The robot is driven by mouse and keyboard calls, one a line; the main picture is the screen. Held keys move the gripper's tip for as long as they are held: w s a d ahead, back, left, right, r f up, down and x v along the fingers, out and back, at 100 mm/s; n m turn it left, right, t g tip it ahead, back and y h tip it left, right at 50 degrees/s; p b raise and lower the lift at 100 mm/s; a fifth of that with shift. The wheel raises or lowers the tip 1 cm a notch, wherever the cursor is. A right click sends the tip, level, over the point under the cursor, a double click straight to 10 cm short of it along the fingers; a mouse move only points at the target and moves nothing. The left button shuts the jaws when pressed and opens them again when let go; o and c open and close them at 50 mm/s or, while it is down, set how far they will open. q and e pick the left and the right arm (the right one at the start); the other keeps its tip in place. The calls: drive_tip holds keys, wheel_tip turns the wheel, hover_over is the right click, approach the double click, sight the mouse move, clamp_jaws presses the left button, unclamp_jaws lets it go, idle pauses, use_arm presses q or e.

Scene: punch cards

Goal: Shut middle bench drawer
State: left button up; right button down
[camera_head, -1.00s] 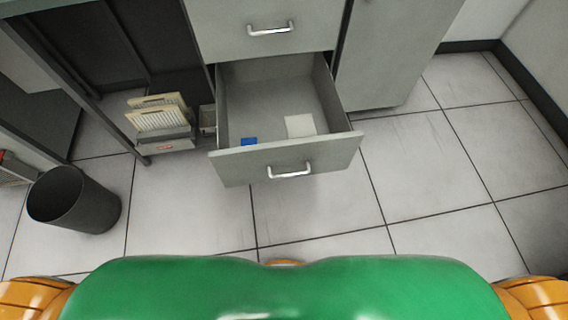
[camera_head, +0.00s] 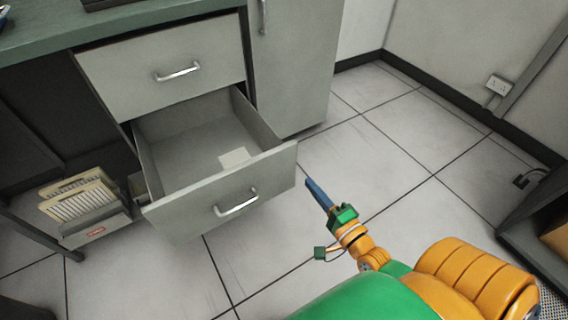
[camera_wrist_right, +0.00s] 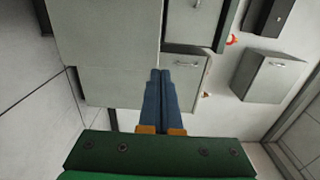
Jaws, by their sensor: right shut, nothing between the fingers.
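The open bench drawer (camera_head: 208,197) is grey and pulled well out below a shut drawer (camera_head: 150,72). Its silver bar handle (camera_head: 237,203) is on the front panel. A pale flat card or paper (camera_head: 234,157) lies inside it. My right gripper (camera_head: 309,183) is in the head view, just right of the drawer front's right end and apart from the handle. Its blue fingers are shut and empty, and they also show in the wrist view (camera_wrist_right: 160,75). My left gripper is not in view.
A tall grey cabinet (camera_head: 292,65) stands right of the drawers. A holder with cards (camera_head: 85,205) sits on the floor at left. A dark-framed unit (camera_head: 540,215) stands at the right edge. Tiled floor in front of the drawer is clear.

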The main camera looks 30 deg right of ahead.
sight(282, 150)
drive_tip(key=w+b, duration=0.2)
drive_tip(key=w, duration=0.9)
drive_tip(key=shift+w+a+f, duration=0.1)
drive_tip(key=shift+a, duration=0.05)
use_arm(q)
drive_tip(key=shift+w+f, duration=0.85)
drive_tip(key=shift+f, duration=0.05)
use_arm(e)
drive_tip(key=shift+w, duration=0.25)
